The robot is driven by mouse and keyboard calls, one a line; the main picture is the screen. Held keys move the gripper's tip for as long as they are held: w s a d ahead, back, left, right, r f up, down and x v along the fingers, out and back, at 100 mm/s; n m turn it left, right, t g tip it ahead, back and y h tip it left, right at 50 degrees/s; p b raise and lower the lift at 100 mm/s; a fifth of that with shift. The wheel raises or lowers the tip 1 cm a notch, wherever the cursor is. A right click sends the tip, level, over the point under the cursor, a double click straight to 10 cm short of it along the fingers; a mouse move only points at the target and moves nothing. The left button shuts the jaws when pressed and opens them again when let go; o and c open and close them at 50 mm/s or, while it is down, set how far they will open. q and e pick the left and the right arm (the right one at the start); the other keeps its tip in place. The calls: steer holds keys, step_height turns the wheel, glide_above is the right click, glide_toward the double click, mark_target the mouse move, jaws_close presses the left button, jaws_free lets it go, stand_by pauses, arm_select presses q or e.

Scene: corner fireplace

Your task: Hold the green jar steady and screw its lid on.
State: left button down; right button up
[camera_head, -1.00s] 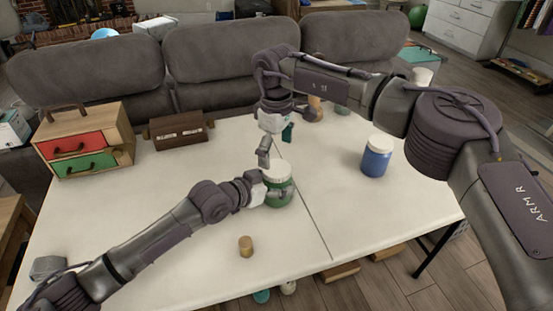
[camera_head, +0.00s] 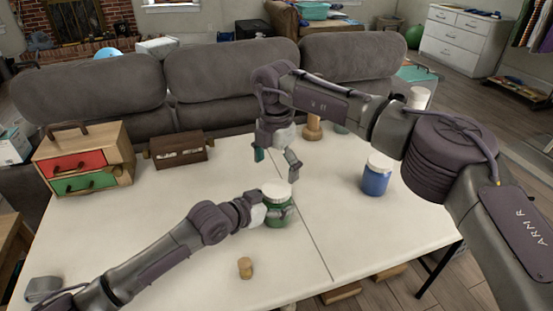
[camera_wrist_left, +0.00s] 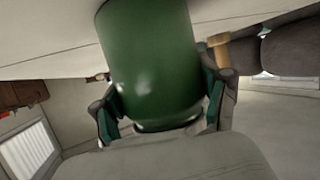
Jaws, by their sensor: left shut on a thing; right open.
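The green jar (camera_head: 277,219) stands upright on the white table, with its white lid (camera_head: 275,190) sitting on top. I cannot tell how tightly the lid is threaded. My left gripper (camera_head: 281,212) is shut on the jar's side from the left. In the left wrist view, its fingers (camera_wrist_left: 170,108) flank the green jar (camera_wrist_left: 150,55). My right gripper (camera_head: 275,164) points down above the lid, with its fingers spread apart and empty. It is clear of the lid.
A blue jar with a white lid (camera_head: 376,175) stands to the right. A small wooden cylinder (camera_head: 245,267) is in front. A drawer box (camera_head: 84,160) and a brown chest (camera_head: 179,149) stand at the left. A wooden piece (camera_head: 312,128) is behind my right arm.

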mark_target(277, 188)
steer(key=n, duration=0.7)
steer(key=shift+r, duration=0.25)
steer(key=n, duration=0.7)
steer(key=shift+r, duration=0.25)
steer(key=n, duration=0.7)
steer(key=shift+r+n, duration=0.25)
steer(key=shift+n, duration=0.05)
steer(key=n, duration=0.4)
steer(key=shift+r, duration=0.1)
steer(key=n, duration=0.4)
steer(key=shift+d+r+n, duration=0.1)
steer(key=shift+r+n, duration=0.1)
steer(key=shift+n, duration=0.1)
steer(key=shift+f, duration=0.1)
steer(key=shift+f, duration=3.95)
steer(key=shift+c, duration=0.3)
